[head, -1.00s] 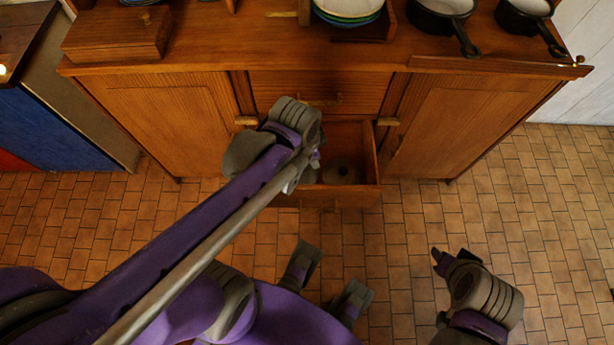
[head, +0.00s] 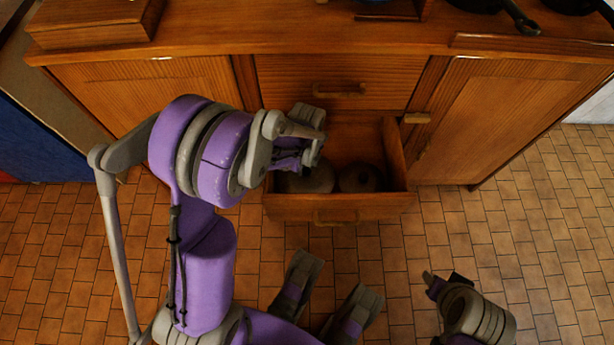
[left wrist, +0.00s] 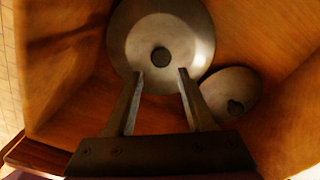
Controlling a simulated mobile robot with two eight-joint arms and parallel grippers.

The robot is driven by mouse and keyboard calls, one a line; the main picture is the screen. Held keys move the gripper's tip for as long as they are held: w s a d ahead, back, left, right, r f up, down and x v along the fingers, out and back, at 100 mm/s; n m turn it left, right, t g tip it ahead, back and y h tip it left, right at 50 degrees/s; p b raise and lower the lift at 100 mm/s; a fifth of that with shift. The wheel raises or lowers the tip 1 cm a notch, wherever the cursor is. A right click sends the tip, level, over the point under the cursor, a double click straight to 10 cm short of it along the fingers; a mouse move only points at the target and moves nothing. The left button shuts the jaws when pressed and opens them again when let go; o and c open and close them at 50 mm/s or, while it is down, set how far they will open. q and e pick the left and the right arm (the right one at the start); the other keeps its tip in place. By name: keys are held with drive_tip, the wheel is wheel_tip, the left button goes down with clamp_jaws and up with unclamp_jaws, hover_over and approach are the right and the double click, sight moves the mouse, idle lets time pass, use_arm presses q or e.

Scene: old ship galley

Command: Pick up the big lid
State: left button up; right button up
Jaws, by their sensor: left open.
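The big lid (left wrist: 190,42) is a round grey metal disc with a dark knob, lying in the open drawer (head: 340,207). In the left wrist view, my left gripper (left wrist: 160,74) is open, its two fingertips over the near part of the lid, either side of the line to the knob. Contact cannot be told. In the head view the big lid (head: 316,181) is partly hidden by the left gripper (head: 290,163). A smaller lid (left wrist: 229,88) lies beside it; it also shows in the head view (head: 360,178). My right gripper (head: 440,284) is low at the right, away from the drawer.
The drawer's walls stand close around the lids. A closed drawer (head: 340,90) is above it, with cupboard doors (head: 490,115) at the sides. Pans and a wooden box (head: 95,22) stand on the cabinet top. The tiled floor (head: 540,250) at the right is clear.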

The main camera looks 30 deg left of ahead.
sight(306, 171)
use_arm(q)
drive_tip(key=f, duration=0.1)
drive_tip(key=f+b, duration=0.1)
drive_tip(key=f, duration=0.2)
drive_tip(key=shift+w+a+f+b, duration=0.35)
drive_tip(key=shift+f+b, duration=0.05)
drive_tip(key=shift+f, duration=0.35)
clamp_jaws()
